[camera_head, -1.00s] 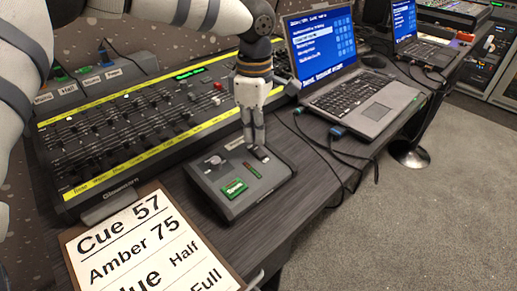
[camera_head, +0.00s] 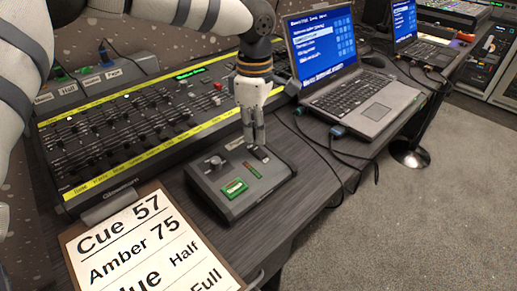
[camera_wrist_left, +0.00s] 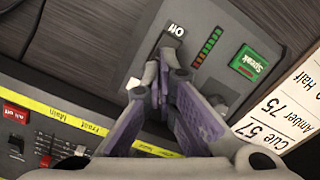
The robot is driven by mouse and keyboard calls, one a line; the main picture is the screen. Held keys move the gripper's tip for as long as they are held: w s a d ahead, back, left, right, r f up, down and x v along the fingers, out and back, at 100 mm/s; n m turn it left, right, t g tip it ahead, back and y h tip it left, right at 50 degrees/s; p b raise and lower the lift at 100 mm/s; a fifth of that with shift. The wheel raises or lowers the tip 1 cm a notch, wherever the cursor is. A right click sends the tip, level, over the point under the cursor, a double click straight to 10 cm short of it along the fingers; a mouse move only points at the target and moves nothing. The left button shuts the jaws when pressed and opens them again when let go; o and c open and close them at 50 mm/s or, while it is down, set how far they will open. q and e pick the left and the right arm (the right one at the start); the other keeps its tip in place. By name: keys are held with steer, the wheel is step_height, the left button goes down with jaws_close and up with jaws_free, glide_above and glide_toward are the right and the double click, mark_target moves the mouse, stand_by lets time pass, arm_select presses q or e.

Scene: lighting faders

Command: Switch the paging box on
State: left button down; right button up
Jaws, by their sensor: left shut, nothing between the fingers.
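The paging box (camera_head: 228,206) is a small dark grey desk unit with a grey knob (camera_head: 215,161), a green Speak button (camera_head: 234,188) and a small level meter (camera_head: 252,169). Its dark rocker switch (camera_head: 263,154) is at the far right part of its top. My left gripper (camera_head: 254,142) points down at the switch end of the box, shut and empty. In the left wrist view the fingertips (camera_wrist_left: 163,70) are close beside the switch, by the word Off; they partly hide it. I cannot tell whether they touch it or which way it is tipped. My right gripper is not in view.
The long fader desk (camera_head: 130,130) with yellow label strips stands behind the box. A clipboard (camera_head: 140,245) with a cue list lies in front at left. A laptop (camera_head: 360,100) and cables (camera_head: 330,145) are to the right.

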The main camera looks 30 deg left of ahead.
mark_target(255, 148)
arm_select(q)
steer(key=shift+f, duration=1.1)
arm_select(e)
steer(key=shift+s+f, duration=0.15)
arm_select(q)
steer(key=shift+r+p, duration=0.95)
steer(key=shift+r, duration=2.6)
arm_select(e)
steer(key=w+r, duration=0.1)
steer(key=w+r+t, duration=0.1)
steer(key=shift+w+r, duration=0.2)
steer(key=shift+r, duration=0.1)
